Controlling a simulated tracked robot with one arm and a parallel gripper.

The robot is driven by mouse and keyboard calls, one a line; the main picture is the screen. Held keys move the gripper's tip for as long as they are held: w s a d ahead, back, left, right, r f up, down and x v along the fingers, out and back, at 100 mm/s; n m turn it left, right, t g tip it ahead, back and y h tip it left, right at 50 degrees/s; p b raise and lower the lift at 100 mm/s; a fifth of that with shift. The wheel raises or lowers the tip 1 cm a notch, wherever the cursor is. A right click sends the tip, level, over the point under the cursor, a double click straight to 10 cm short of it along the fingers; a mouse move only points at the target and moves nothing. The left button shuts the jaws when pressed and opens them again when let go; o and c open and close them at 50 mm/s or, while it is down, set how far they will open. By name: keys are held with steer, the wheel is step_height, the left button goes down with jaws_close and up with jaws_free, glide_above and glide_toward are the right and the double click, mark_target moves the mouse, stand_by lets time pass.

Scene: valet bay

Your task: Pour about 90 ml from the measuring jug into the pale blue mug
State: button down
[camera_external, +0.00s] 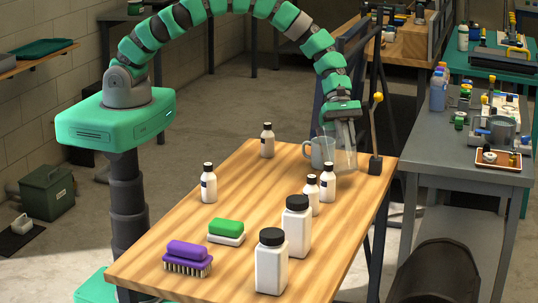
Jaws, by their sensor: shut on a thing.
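The pale blue mug (318,152) stands upright near the far right part of the wooden table, its handle toward the left. My gripper (345,142) points down just right of the mug and is shut on the clear measuring jug (346,162). The jug is beside the mug, overlapping its right edge in this view. Its outline is faint, and my gripper's fingers cover part of it. I cannot tell its tilt, its liquid level, or whether it touches the table. The mug's inside is not visible.
On the wooden table (235,225), small black-capped bottles (312,195) stand close in front of the mug. Two larger white bottles (297,228), a green sponge (226,228) and a purple brush (188,255) are nearer.

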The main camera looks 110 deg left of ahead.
mark_target(350, 151)
steer(key=shift+w+d+f+g+y+p, duration=0.35)
steer(key=shift+d+y+p, duration=0.2)
steer(key=shift+p, duration=1.75)
steer(key=shift+w+d+f+g+y+p, duration=0.25)
steer(key=shift+w+d+f+y+p, duration=0.3)
steer(key=shift+p, duration=1.7)
steer(key=shift+w+d+f+g+y+p, duration=0.2)
steer(key=shift+d+f+g+y+p, duration=0.3)
steer(key=shift+f, duration=0.35)
steer(key=shift+w+d+f+g+y+p, duration=0.2)
steer(key=shift+d+f+g+y+p, duration=0.25)
steer(key=shift+f, duration=0.45)
steer(key=shift+w+d+f+g+y+p, duration=0.25)
steer(key=shift+d+f+y+p, duration=0.15)
steer(key=shift+f+y, duration=0.35)
steer(key=shift+f, duration=0.1)
